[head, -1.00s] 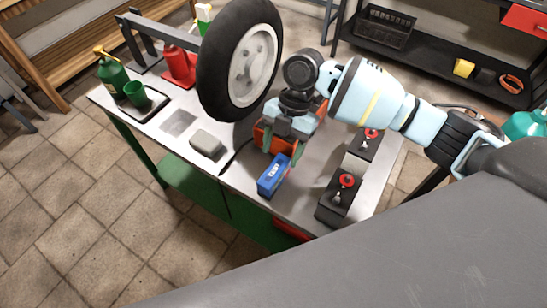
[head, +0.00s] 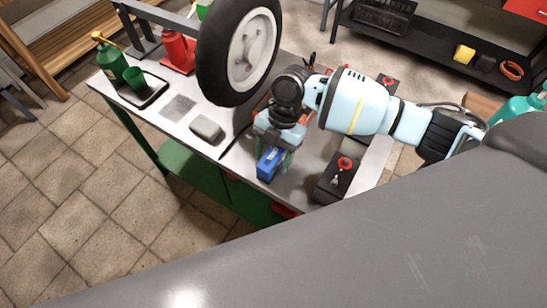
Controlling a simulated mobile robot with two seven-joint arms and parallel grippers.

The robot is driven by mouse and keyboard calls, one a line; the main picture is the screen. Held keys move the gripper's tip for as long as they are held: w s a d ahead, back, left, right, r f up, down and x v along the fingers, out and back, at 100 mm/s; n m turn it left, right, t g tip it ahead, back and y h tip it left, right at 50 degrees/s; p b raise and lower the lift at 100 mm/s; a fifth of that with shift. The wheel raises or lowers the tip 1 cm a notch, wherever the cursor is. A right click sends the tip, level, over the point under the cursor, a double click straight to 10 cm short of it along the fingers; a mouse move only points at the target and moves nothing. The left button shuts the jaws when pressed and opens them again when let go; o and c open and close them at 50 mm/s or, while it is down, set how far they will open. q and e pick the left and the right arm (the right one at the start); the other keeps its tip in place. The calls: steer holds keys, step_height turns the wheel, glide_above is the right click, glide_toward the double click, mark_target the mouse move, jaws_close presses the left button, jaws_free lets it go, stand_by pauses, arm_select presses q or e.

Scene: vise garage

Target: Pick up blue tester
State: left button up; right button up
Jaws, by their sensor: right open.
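The blue tester (head: 269,163) is a small blue box with white lettering near the front edge of the workbench. My right gripper (head: 275,152) is above it, pointing down, with its greenish fingers reaching down around the tester. The gripper is open; whether the fingers touch the tester I cannot tell. The gripper body hides the tester's top and back part. My left gripper is not in view.
A wheel with a black tire (head: 240,50) stands close behind and left of my right gripper. A grey block (head: 206,127) lies left of the tester. A black box with a red knob (head: 338,176) sits to the right. Green bottle (head: 112,61) and red can (head: 178,51) stand far left.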

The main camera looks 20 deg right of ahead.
mark_target(273, 156)
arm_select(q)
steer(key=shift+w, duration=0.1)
arm_select(e)
steer(key=shift+s+a+f, duration=0.15)
steer(key=shift+f, duration=0.35)
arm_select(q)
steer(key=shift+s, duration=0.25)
arm_select(e)
steer(key=c, duration=1.2)
steer(key=shift+o, duration=0.2)
steer(key=shift+r, duration=0.1)
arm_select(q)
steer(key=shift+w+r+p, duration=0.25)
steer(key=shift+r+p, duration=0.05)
arm_select(e)
step_height(273, 156, up, 10)
steer(key=shift+f, duration=0.1)
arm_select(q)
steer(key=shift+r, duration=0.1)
